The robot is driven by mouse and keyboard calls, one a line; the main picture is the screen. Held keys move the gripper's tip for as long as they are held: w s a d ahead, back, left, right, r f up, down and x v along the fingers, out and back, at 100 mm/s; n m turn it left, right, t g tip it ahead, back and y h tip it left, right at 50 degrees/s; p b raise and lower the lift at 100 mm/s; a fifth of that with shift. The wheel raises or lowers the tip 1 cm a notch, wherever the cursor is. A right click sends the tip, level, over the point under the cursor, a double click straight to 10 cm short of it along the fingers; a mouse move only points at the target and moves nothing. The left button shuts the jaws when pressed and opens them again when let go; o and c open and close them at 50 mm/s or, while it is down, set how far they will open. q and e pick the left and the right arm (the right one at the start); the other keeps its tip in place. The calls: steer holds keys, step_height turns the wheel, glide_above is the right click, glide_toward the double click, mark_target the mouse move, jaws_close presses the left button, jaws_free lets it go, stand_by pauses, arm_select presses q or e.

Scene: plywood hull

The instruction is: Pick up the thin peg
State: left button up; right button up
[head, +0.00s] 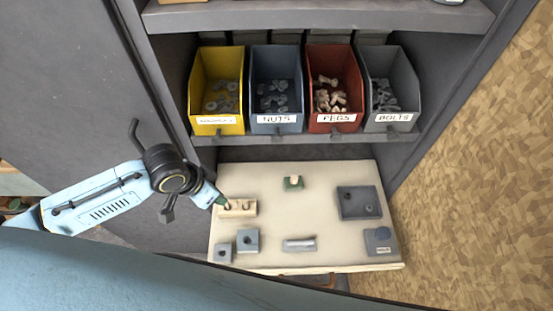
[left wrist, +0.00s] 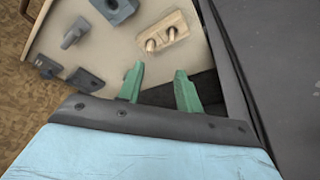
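A pale wooden block (head: 238,209) lies at the left of the light board, with two short pegs standing in it. In the left wrist view the block (left wrist: 165,34) shows a near peg (left wrist: 151,45) and a far peg (left wrist: 172,33), both tan; I cannot tell surely which is thinner. My left gripper (head: 221,201) is close to the block's left end in the head view. In the left wrist view its green fingers (left wrist: 158,84) are apart with nothing between them, and the block lies beyond their tips. My right gripper is not in view.
The board (head: 270,205) also carries a green piece (head: 293,183), a dark tray (head: 359,203), a grey cylinder (head: 299,244) and several grey blocks (head: 247,240). Yellow, blue, red and grey bins (head: 332,122) stand on the shelf above. A dark panel (head: 75,80) rises at left.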

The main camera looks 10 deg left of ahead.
arm_select(q)
steer(key=w+a, duration=0.1)
steer(key=a, duration=0.1)
glide_above(227, 206)
steer(key=a, duration=0.2)
steer(key=shift+y, duration=0.3)
steer(key=f, duration=0.7)
steer(key=shift+s+d+b, duration=0.1)
steer(key=shift+d+b, duration=0.15)
steer(key=shift+b, duration=0.05)
steer(key=shift+s+d+b+x, duration=0.15)
steer(key=shift+s+x, duration=0.05)
steer(key=shift+x, duration=1.2)
steer(key=shift+s+d+b+x, duration=0.1)
steer(key=shift+s+b+x, duration=0.05)
steer(key=shift+x, duration=1.2)
jaws_close()
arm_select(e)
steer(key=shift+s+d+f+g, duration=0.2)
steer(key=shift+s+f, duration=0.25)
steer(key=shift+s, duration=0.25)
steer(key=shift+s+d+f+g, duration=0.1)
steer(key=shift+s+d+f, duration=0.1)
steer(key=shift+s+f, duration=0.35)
